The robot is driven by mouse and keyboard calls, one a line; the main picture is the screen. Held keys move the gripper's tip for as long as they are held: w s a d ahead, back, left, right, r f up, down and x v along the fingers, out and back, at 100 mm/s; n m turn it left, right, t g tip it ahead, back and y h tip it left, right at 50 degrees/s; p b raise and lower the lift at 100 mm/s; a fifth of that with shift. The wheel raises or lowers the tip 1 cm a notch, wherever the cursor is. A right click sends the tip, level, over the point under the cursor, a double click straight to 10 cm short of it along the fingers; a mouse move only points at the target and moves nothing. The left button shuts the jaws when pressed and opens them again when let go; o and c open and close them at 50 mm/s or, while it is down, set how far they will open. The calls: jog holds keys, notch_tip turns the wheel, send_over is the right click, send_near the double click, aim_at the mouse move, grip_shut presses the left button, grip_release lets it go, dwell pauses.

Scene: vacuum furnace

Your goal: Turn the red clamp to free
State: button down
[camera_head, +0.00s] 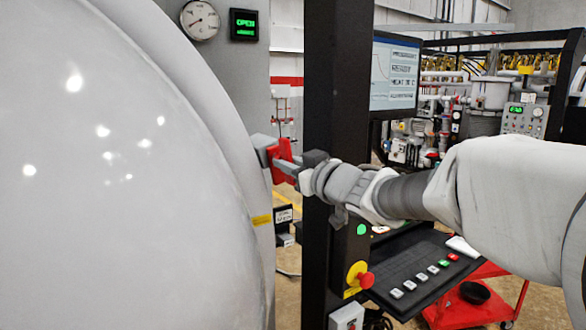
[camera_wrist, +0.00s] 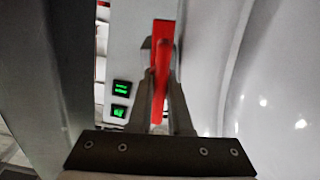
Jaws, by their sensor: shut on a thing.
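The red clamp (camera_head: 279,158) sits at the edge of the large pale furnace door (camera_head: 110,190) in the head view. It also shows in the wrist view (camera_wrist: 161,70) as an upright red bar between my fingers. My gripper (camera_head: 290,165) reaches in from the right, past the dark post. In the wrist view my gripper (camera_wrist: 160,88) is shut on the red clamp, one finger on each side. The fingers cover part of the clamp, and its far side is hidden.
A dark upright post (camera_head: 336,100) stands close beside my wrist. A round gauge (camera_head: 200,19) and a green-lit display (camera_head: 243,25) are on the furnace's grey panel. A control desk (camera_head: 420,270) with a red emergency button (camera_head: 365,280) lies below my arm. A monitor (camera_head: 394,75) is behind.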

jog(key=shift+n, duration=0.6)
jog(key=shift+r, duration=0.1)
jog(key=c, duration=0.8)
grip_release()
jog(key=shift+c, duration=0.2)
jog(key=v, duration=1.7)
jog(key=shift+s+d, duration=0.2)
jog(key=shift+d, duration=0.1)
